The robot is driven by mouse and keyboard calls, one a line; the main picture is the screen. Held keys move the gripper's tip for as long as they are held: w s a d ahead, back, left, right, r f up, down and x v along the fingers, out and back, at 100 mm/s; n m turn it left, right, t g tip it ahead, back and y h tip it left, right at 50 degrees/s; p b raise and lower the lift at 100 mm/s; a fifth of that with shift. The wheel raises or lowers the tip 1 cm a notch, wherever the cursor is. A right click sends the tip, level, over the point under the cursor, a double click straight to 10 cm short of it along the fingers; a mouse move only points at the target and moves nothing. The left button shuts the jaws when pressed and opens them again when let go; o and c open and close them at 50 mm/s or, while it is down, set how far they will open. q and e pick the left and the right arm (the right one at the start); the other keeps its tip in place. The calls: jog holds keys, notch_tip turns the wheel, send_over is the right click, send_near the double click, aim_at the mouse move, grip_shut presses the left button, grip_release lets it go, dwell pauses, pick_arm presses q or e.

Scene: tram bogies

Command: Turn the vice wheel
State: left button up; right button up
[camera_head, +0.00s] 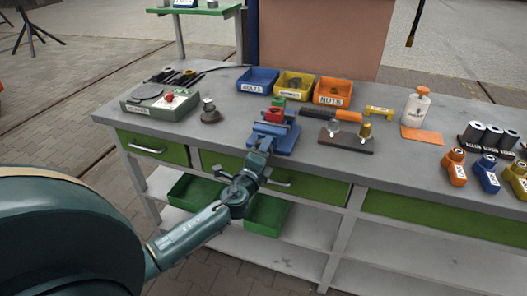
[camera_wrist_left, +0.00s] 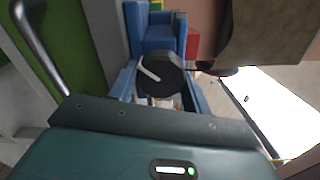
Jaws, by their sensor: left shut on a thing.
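The blue vice (camera_head: 284,137) stands at the front edge of the grey workbench, with a red block (camera_head: 274,115) at its jaws. My left arm reaches in from the lower left, and its gripper (camera_head: 262,146) is at the front of the vice. The vice wheel (camera_wrist_left: 160,74) shows in the left wrist view as a dark round disc with a pale bar mark. It sits between my left gripper's fingers (camera_wrist_left: 163,88), which are shut on it. In the head view the gripper hides the wheel. My right gripper is not in view.
Blue (camera_head: 258,80), yellow (camera_head: 294,85) and orange (camera_head: 333,93) bins stand behind the vice. A grey-green device (camera_head: 160,103) is to its left, and a dark fixture block (camera_head: 345,144) to its right. Drawer handles (camera_head: 147,150) stick out below the bench top (camera_head: 415,165).

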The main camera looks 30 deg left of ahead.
pick_arm(q)
jog(key=o, duration=1)
jog(key=shift+b+v, duration=0.95)
jog(key=shift+v, duration=5.7)
jog(key=shift+a, duration=0.1)
